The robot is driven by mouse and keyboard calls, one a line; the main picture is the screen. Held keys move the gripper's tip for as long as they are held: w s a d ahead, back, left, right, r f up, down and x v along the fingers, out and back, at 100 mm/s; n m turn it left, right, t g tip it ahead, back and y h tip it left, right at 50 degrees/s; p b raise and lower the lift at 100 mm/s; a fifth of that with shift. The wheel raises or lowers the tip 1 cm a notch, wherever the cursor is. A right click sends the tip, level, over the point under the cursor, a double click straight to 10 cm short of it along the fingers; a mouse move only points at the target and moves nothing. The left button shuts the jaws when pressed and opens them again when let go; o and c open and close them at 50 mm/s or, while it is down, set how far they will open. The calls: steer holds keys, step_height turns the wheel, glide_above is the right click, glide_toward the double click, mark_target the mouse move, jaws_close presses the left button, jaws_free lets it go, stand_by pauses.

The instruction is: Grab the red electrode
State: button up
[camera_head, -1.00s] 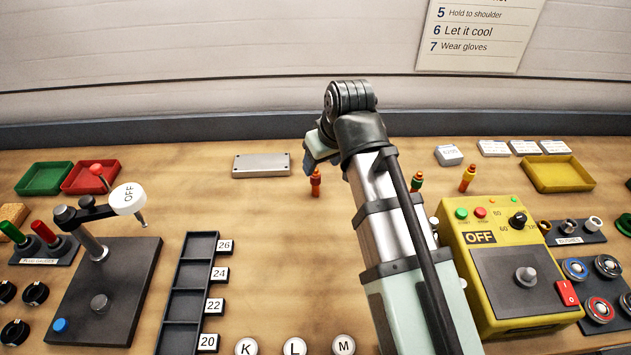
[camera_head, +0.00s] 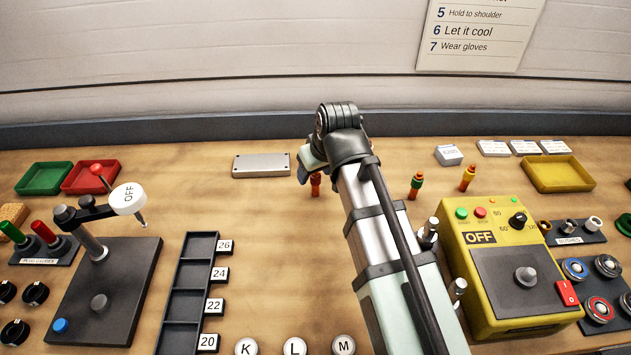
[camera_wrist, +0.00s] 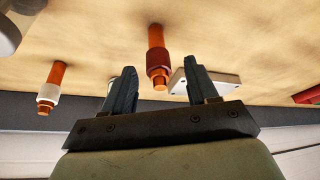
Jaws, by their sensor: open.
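The red electrode is a thin orange rod with a dark red collar. It stands upright on the bench in the head view (camera_head: 315,187), its top partly hidden by my gripper (camera_head: 303,166). In the wrist view the red electrode (camera_wrist: 157,62) shows in the gap between the two fingers of my gripper (camera_wrist: 160,66), nearer the middle than either finger. The fingers are apart and hold nothing. I cannot tell how deep the electrode sits between them.
A green-collared electrode (camera_head: 416,186) and a yellow-orange one (camera_head: 468,178) stand to the right. A pale-collared electrode (camera_wrist: 48,98) shows in the wrist view. A grey metal block (camera_head: 261,165) lies to the left. A yellow machine (camera_head: 510,270) stands right of my arm.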

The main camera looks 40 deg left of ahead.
steer(key=shift+c, duration=0.5)
jaws_close()
steer(key=shift+r, duration=0.1)
